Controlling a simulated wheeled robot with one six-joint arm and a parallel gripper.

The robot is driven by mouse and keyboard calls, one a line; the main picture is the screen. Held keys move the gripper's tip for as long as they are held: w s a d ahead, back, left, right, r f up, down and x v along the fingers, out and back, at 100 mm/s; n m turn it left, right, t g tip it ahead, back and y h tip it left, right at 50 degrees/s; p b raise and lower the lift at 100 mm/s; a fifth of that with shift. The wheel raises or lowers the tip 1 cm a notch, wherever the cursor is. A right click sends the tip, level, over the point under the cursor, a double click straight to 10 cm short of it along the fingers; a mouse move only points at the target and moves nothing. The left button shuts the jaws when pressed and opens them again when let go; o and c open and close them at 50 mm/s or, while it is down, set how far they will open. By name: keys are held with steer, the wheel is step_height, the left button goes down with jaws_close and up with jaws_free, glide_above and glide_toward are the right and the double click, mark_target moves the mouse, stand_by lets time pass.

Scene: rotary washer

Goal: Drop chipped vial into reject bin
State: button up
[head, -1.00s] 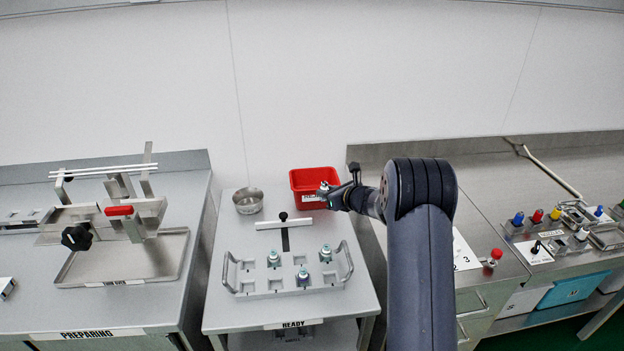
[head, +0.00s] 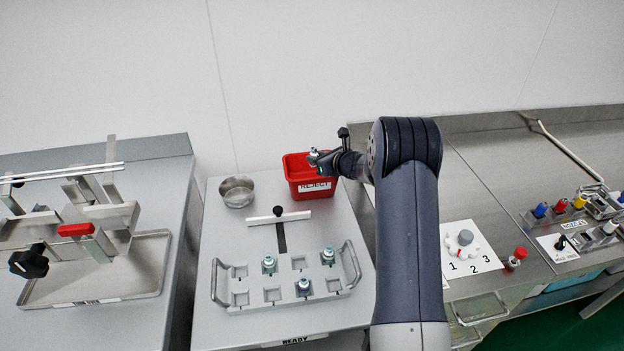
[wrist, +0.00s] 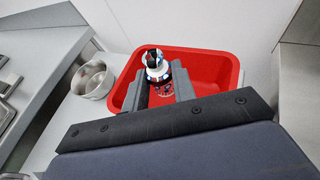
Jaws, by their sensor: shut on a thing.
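The red reject bin (head: 311,184), labelled REJECT, stands at the back of the middle table. It fills much of the wrist view (wrist: 209,65). My gripper (head: 318,157) is above the bin opening, shut on a small vial (head: 314,151). In the wrist view the vial (wrist: 154,61) stands roughly upright between the fingers (wrist: 160,83), with a white and dark top, over the bin's inside. A chip on it is too small to tell.
A metal bowl (head: 237,191) stands left of the bin. A metal rack (head: 285,284) with several pockets holds three vials in front. A T-shaped tool (head: 280,218) lies between rack and bin. The right counter (head: 490,220) holds a numbered card and coloured-top items.

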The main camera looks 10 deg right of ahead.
steer(key=shift+f+b, duration=0.4)
steer(key=shift+f, duration=1)
steer(key=o, duration=1)
steer(key=shift+o, duration=0.2)
steer(key=b+v, duration=0.2)
steer(key=v, duration=0.9)
steer(key=shift+w, duration=0.15)
steer(key=p+x, duration=0.2)
steer(key=x, duration=0.9)
step_height(320, 180, up, 5)
steer(key=shift+r+p, duration=0.1)
steer(key=shift+p, duration=1.15)
